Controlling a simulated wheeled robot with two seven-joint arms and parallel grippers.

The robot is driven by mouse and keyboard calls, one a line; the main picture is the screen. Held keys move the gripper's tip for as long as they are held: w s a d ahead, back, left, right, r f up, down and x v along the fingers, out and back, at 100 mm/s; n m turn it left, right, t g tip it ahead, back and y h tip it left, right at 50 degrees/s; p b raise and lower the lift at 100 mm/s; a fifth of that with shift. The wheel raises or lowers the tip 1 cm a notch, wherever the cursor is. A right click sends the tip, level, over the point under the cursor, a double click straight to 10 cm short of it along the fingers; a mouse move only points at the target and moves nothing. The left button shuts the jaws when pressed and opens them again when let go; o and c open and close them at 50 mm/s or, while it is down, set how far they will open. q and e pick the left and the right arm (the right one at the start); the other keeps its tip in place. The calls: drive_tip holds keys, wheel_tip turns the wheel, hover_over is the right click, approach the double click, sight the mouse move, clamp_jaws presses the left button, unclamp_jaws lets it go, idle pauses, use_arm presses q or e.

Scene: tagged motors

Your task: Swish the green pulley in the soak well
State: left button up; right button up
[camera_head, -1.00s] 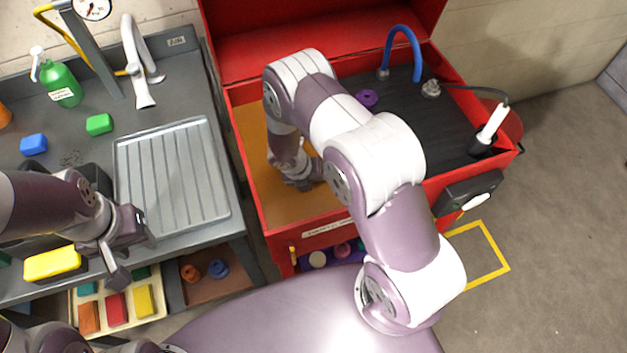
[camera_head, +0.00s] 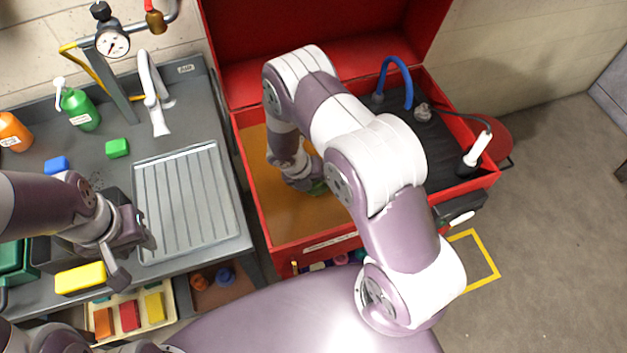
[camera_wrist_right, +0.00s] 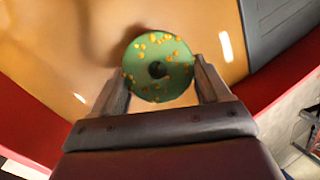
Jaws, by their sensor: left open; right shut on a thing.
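The soak well is the orange-brown basin (camera_head: 275,215) in the left part of the red cabinet. My right gripper (camera_head: 305,186) is down over this basin. In the right wrist view, my right gripper (camera_wrist_right: 157,80) is shut on the green pulley (camera_wrist_right: 140,75), a round disc with a centre hole and orange specks. Whether the pulley is touching or under the liquid cannot be told. My left gripper (camera_head: 136,258) is open and empty, by the front of the grey bench.
A ribbed drain tray (camera_head: 190,200) lies on the bench, with a tap (camera_head: 155,95) behind it. A blue hose (camera_head: 394,72) and a white-handled tool (camera_head: 478,150) stand on the cabinet's black right section. The red cabinet walls (camera_head: 254,185) border the basin.

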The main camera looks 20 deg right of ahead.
wheel_tip(320, 180, up, 12)
drive_tip(key=p, duration=1)
idle(1.2)
